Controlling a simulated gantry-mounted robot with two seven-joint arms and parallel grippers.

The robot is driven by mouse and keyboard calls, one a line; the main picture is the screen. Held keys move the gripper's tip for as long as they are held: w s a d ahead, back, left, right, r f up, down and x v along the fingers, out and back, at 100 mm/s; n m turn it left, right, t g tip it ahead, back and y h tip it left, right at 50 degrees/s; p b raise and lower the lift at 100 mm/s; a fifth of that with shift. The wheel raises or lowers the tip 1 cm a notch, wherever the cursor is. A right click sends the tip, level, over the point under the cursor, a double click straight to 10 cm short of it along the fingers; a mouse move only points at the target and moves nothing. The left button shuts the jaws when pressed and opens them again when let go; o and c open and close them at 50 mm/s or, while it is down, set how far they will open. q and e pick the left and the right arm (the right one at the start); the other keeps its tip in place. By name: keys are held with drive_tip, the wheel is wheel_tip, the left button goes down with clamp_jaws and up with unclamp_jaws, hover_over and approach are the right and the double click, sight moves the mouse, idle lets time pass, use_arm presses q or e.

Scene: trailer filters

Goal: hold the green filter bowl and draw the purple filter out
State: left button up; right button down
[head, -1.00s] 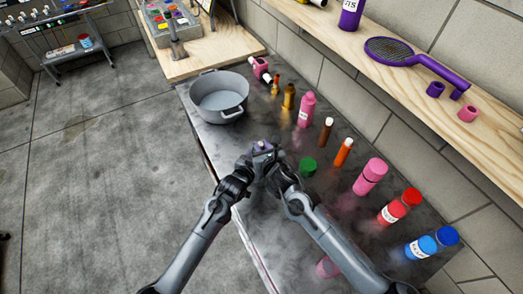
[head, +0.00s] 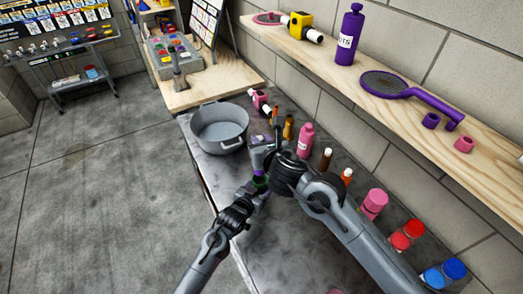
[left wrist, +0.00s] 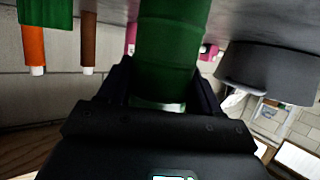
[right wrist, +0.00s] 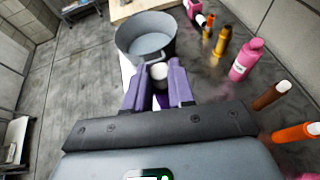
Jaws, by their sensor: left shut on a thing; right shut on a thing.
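The green filter bowl (left wrist: 170,45) stands between the fingers of my left gripper (left wrist: 160,90), which is shut on it. In the head view my left gripper (head: 258,185) is over the bench's near edge, with a green rim (head: 261,182) and a small purple patch showing there. My right gripper (right wrist: 158,88) is shut on the purple filter (right wrist: 160,101), whose white end (right wrist: 158,72) shows between the fingertips. In the head view my right gripper (head: 262,143) is just beyond the left one. No green bowl shows in the right wrist view. I cannot tell whether filter and bowl are fully apart.
A grey pot (head: 220,130) stands on the bench left of my grippers. A pink bottle (head: 305,140), an orange filter (head: 346,178) and red and blue jars stand to the right. A wooden shelf (head: 460,125) runs along the wall.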

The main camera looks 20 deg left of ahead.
idle(0.3)
use_arm(q)
drive_tip(key=o, duration=1.2)
